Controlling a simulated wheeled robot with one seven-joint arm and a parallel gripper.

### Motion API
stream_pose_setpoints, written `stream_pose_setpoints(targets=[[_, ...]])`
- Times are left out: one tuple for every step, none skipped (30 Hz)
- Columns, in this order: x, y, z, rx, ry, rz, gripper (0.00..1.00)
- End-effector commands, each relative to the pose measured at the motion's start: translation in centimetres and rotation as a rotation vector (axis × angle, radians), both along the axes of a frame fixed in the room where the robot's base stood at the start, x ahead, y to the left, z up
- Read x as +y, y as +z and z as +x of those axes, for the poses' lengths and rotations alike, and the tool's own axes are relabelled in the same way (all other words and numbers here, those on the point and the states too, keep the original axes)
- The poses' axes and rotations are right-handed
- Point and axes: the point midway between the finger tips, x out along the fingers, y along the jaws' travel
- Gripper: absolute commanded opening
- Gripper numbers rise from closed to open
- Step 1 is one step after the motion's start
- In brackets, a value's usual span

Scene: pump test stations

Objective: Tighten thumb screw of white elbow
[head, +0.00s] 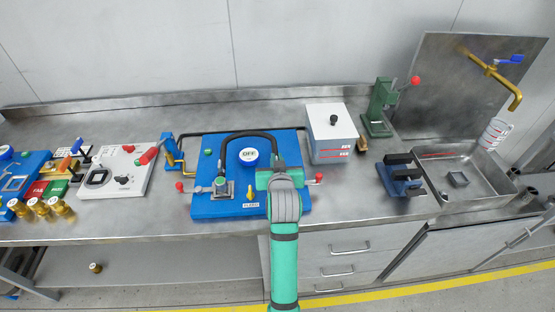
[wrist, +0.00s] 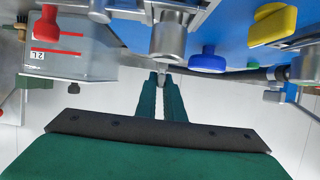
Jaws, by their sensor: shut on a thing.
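The blue pump station (head: 213,208) lies on the steel bench in the head view. A black hose (head: 247,133) arches over it from a grey fitting (head: 222,190) on the left towards my gripper (head: 278,180). My gripper and arm hide the station's right-hand fitting in that view. In the wrist view, the fingers (wrist: 165,82) are close together, with a small pale grey part that looks like the thumb screw (wrist: 161,76) between their tips. A grey metal cylinder (wrist: 170,40) stands just beyond the tips. I cannot clearly make out the white elbow.
A yellow knob (wrist: 273,24), a blue knob (wrist: 207,60) and a red knob (wrist: 47,22) surround the fingers. A white box (head: 331,130) stands right of the station, with a green press (head: 378,108) behind. A sink (head: 465,175) is at far right.

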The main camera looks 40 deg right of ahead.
Motion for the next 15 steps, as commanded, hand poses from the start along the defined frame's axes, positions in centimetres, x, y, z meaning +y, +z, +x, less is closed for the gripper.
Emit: stream_pose_setpoints(targets=[[0.04, 0.00, 0.12, -0.001, 0.001, 0.000, 0.00], [0.05, -0.01, 0.11, -0.001, 0.002, 0.000, 0.00], [0.04, -0.01, 0.11, 0.000, 0.002, 0.001, 0.00], [0.03, -0.02, 0.11, 0.000, 0.002, 0.001, 0.00], [0.02, -0.03, 0.10, 0.000, 0.002, 0.001, 0.00], [0.00, -0.04, 0.08, 0.000, 0.001, 0.000, 0.00], [-0.02, -0.04, 0.07, 0.001, 0.001, 0.001, 0.00], [-0.03, -0.05, 0.05, 0.001, 0.001, 0.001, 0.13], [-0.06, -0.05, 0.03, 0.001, 0.001, 0.001, 0.23], [-0.10, -0.05, 0.01, 0.001, 0.000, 0.001, 0.27], [-0.12, -0.05, -0.01, 0.000, 0.000, 0.001, 0.27], [-0.15, -0.04, -0.04, 0.001, -0.001, 0.001, 0.27], [-0.18, -0.04, -0.06, 0.001, -0.001, 0.001, 0.27], [-0.19, -0.04, -0.07, 0.001, -0.001, 0.001, 0.27], [-0.22, -0.04, -0.08, 0.001, -0.002, 0.001, 0.27]])
